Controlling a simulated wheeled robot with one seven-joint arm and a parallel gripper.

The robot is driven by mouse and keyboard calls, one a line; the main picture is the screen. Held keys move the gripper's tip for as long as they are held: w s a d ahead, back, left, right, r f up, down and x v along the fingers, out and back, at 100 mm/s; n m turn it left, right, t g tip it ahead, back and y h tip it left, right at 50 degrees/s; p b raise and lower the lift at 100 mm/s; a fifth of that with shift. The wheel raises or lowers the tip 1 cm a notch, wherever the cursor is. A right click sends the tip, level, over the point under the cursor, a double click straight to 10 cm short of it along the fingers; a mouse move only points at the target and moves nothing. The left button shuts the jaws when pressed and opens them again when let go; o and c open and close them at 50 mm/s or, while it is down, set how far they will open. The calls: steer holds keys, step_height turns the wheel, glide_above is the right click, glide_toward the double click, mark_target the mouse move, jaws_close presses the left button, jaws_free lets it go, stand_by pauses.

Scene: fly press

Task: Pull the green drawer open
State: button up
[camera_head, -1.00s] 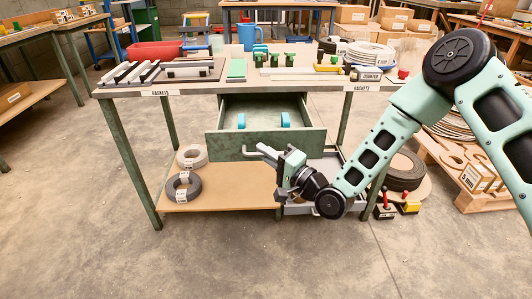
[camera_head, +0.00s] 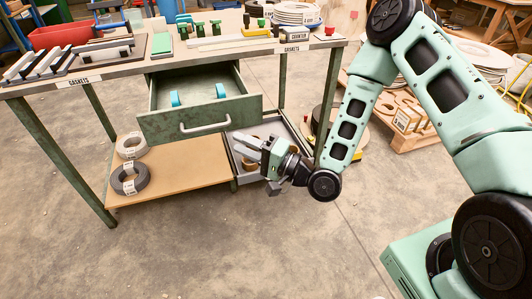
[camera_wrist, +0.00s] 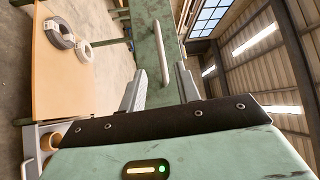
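The green drawer (camera_head: 162,127) sticks well out from under the workbench top, and its inside shows. Its pale bar handle (camera_head: 205,126) is on the front face and stands free. Two turquoise pieces (camera_head: 175,98) are inside the drawer. My gripper (camera_head: 240,146) is just below and right of the handle, apart from it, with nothing held. In the wrist view its two fingers (camera_wrist: 160,88) are spread apart, and the handle (camera_wrist: 160,52) shows beyond them, ahead of the gap.
A grey tray (camera_head: 240,170) is under the drawer, behind my gripper. A pallet (camera_head: 400,130) stands at right. The floor in front is clear.

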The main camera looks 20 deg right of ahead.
steer(key=v, duration=0.6)
stand_by(0.3)
steer(key=a+f+n+g+h, duration=0.2)
steer(key=a+n+g, duration=0.3)
steer(key=n+g, duration=0.15)
steer(key=s+d+r+n+g+h, duration=0.2)
steer(key=s+r+n+g+h, duration=0.35)
steer(key=s, duration=0.55)
steer(key=s+d+r+n+g+h, duration=0.25)
steer(key=s+r+h, duration=0.35)
steer(key=s+r, duration=0.4)
step_height(320, 180, up, 20)
steer(key=p, duration=2.2)
steer(key=shift+s+a+r+t, duration=0.2)
steer(key=shift+a+t, duration=0.15)
steer(key=shift+a, duration=0.05)
